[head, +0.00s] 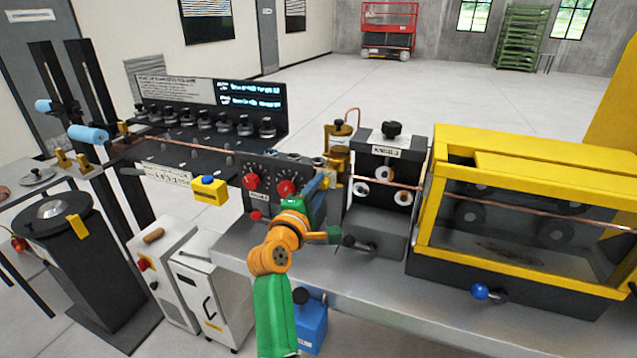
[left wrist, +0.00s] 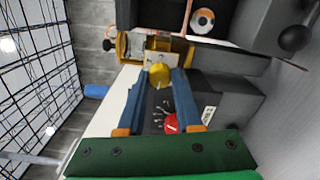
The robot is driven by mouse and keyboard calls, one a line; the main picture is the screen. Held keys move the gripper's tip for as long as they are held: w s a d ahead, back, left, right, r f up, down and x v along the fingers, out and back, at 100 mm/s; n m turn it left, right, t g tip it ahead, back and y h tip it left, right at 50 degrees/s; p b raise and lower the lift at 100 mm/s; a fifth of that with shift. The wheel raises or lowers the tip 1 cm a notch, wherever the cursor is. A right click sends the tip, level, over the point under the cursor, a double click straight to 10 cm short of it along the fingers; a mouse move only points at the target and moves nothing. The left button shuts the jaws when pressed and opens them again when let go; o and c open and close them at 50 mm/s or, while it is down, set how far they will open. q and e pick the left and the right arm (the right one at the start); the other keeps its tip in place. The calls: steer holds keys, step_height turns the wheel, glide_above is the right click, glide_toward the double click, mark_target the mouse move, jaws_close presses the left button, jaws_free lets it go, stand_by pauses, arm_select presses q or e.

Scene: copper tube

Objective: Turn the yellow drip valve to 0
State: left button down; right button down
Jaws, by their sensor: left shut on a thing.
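The yellow drip valve (left wrist: 159,75) shows in the left wrist view as a round yellow knob between the tips of my two blue fingers. My left gripper (left wrist: 162,78) is shut on it, with a finger on each side. In the head view my left gripper (head: 318,187) is at the right end of the dark control panel (head: 262,172), and the fingers and wrist mostly hide the valve. The valve's setting cannot be read in either view. My right gripper is in neither view.
Red knobs (head: 251,181) sit on the panel just left of my gripper; one red knob (left wrist: 171,123) lies between my fingers in the wrist view. A brass reservoir (head: 338,150) stands behind. A black roller unit (head: 390,165) and yellow-framed enclosure (head: 520,215) stand to the right.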

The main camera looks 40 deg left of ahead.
arm_select(q)
steer(key=shift+n, duration=0.3)
stand_by(0.4)
steer(key=c, duration=0.6)
jaws_free()
